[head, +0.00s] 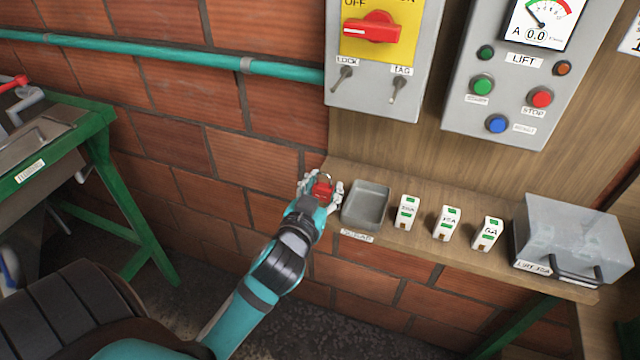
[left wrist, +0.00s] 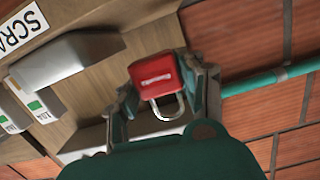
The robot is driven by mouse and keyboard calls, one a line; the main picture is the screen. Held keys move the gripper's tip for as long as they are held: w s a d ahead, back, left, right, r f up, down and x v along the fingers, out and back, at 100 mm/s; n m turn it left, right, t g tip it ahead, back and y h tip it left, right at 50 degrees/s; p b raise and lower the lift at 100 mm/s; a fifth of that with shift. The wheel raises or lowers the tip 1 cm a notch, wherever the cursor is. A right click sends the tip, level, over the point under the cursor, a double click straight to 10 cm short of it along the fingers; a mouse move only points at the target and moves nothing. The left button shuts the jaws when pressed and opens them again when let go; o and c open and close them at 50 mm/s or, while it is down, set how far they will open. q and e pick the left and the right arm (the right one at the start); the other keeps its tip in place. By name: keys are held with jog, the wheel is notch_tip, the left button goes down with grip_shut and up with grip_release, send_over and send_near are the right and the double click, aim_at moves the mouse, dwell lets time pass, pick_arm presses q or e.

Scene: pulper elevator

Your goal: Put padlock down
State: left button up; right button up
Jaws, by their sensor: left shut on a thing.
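A red padlock (head: 321,190) with a metal shackle is held at the left end of the wooden shelf (head: 450,250). My left gripper (head: 322,187) is shut on it, beside the left side of the grey tray (head: 366,205). In the left wrist view the red padlock (left wrist: 153,78) sits between the two fingers of the left gripper (left wrist: 165,90), its shackle toward the palm. Whether the padlock touches the shelf cannot be told. My right gripper is not in view.
A grey switch box (head: 385,60) with a red rotary switch (head: 372,27) and a lift control panel (head: 530,80) hang above. A teal pipe (head: 170,57) runs along the brick wall.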

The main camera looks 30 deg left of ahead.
aim_at(321, 182)
pick_arm(q)
jog(key=w, duration=0.1)
jog(key=w+a, duration=0.1)
jog(key=shift+w+a, duration=0.3)
jog(key=shift+w+a+f, duration=0.1)
jog(key=shift+w+a, duration=0.05)
jog(key=shift+w, duration=0.15)
notch_tip(321, 182, down, 4)
jog(key=shift+r+p, duration=0.25)
jog(key=shift+p, duration=0.15)
jog(key=shift+f, duration=0.2)
jog(key=o, duration=0.8)
jog(key=shift+o, duration=0.8)
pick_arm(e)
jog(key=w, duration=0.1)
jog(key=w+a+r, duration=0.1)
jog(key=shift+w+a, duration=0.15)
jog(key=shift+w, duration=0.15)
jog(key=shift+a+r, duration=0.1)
